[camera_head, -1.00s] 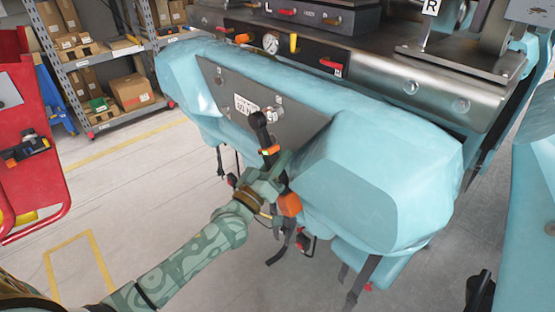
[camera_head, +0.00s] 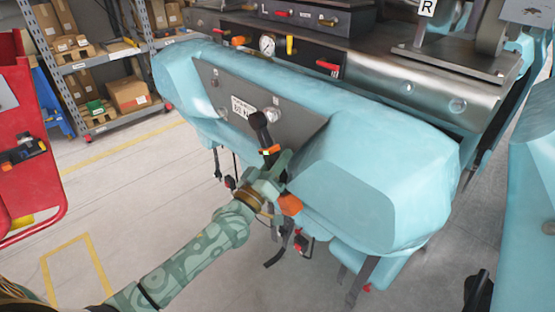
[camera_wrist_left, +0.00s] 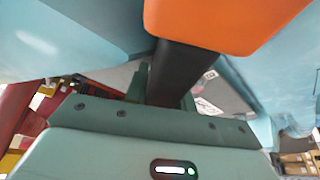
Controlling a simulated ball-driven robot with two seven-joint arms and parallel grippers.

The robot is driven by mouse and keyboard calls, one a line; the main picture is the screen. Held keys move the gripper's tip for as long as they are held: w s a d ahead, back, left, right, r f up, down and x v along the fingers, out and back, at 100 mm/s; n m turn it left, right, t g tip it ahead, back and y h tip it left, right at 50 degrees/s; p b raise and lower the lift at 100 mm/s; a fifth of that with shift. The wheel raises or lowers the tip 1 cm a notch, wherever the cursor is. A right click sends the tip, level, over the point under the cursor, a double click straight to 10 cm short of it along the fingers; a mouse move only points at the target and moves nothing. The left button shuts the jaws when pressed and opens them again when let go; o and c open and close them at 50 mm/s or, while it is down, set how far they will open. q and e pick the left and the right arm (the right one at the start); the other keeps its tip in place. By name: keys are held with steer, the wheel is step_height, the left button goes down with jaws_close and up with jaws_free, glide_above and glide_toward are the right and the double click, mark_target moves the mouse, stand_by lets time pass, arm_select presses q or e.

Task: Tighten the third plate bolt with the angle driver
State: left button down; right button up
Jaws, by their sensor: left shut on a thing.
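My left gripper (camera_head: 272,180) is shut on the angle driver (camera_head: 265,135), a black tool with an orange band and an orange end block. Its head points up at the grey metal plate (camera_head: 295,120) on the front of the light-blue coaster car. I cannot tell whether the head touches a bolt. A bolt (camera_head: 277,102) shows at the plate's upper middle, and a small one (camera_head: 215,73) at its upper left. In the left wrist view the driver's black shaft (camera_wrist_left: 182,72) and orange block (camera_wrist_left: 220,22) show between the fingers. My right gripper is out of view.
The light-blue car body (camera_head: 380,180) bulges out on both sides of the plate. Straps and cables hang below it. A red cart (camera_head: 30,150) stands at the left, and a shelf (camera_head: 95,65) with boxes behind. The floor at lower left is clear.

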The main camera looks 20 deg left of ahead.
arm_select(q)
steer(key=shift+w+d+r, duration=0.1)
steer(key=shift+w+r, duration=0.1)
steer(key=shift+w, duration=0.05)
stand_by(2.1)
steer(key=shift+s+p, duration=0.1)
steer(key=shift+p, duration=0.3)
